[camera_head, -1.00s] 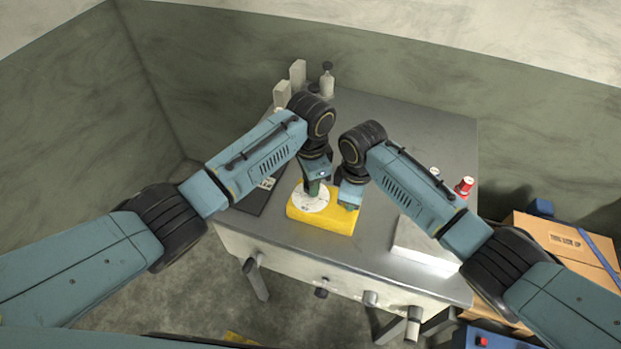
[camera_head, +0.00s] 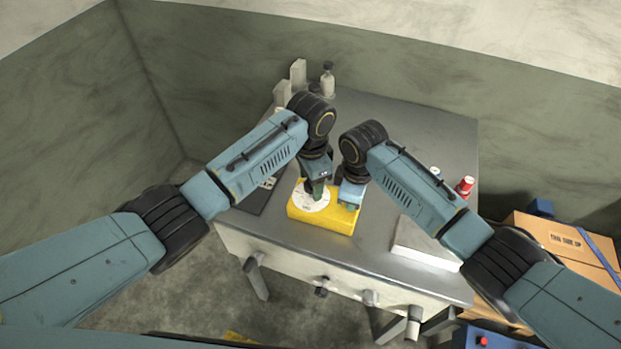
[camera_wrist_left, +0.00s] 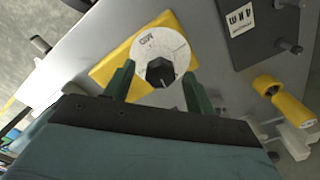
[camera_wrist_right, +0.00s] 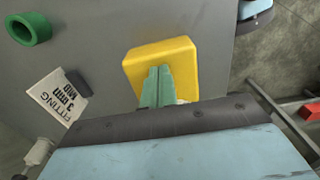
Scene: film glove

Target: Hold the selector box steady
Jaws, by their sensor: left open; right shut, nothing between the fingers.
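The yellow selector box (camera_head: 320,219) sits near the table's front edge. On its left part is a white dial (camera_head: 307,203), marked MID, with a dark faceted knob (camera_wrist_left: 160,72) in the left wrist view. My left gripper (camera_head: 317,197) is over the dial; in the left wrist view its open green fingers (camera_wrist_left: 158,78) stand on either side of the knob. My right gripper (camera_head: 349,205) is at the box's right part. In the right wrist view its green fingers (camera_wrist_right: 158,72) are closed together over the yellow top; whether they touch it is unclear.
A dark plate (camera_head: 254,198) lies left of the box; a white block (camera_head: 424,245) lies to the right. A red-capped bottle (camera_head: 465,187) stands at the right edge. A white card (camera_wrist_right: 58,98) and a green ring (camera_wrist_right: 28,28) show in the right wrist view.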

